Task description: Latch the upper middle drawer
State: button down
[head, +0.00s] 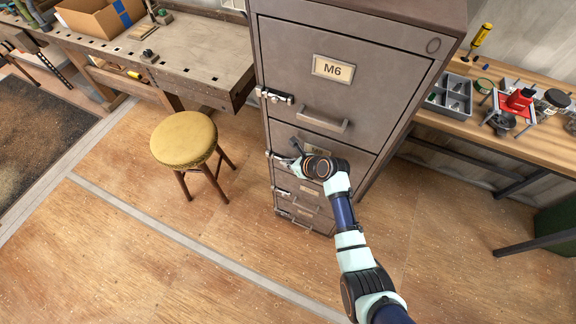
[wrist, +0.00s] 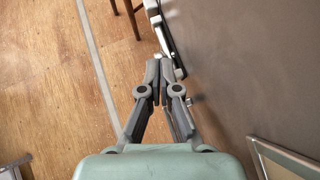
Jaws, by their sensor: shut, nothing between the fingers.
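The upper middle drawer (head: 350,157) is the second one down in the tall grey-brown cabinet, under the drawer labelled M6 (head: 333,68). Its face fills the right of the wrist view (wrist: 245,75). Its metal latch (head: 279,156) sits at the left edge of the front; a metal latch part (wrist: 163,34) shows just beyond my fingertips in the wrist view. My gripper (head: 294,160) is shut and empty beside this latch, in front of the drawer's left side. I cannot tell whether the fingertips (wrist: 166,66) touch it. My arm hides much of the drawer front.
A latch (head: 274,95) sits above on the M6 drawer, and a bar handle (head: 325,121) sticks out. Lower drawers (head: 305,213) have latches and handles too. A yellow stool (head: 184,140) stands left of the cabinet. Workbenches flank it. The front floor is clear.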

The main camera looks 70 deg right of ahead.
jog(key=shift+w, duration=0.1)
jog(key=shift+w+d+f+p, duration=0.1)
jog(key=shift+w+p, duration=0.55)
jog(key=shift+w, duration=0.3)
jog(key=p+v, duration=0.9)
jog(key=v, duration=0.5)
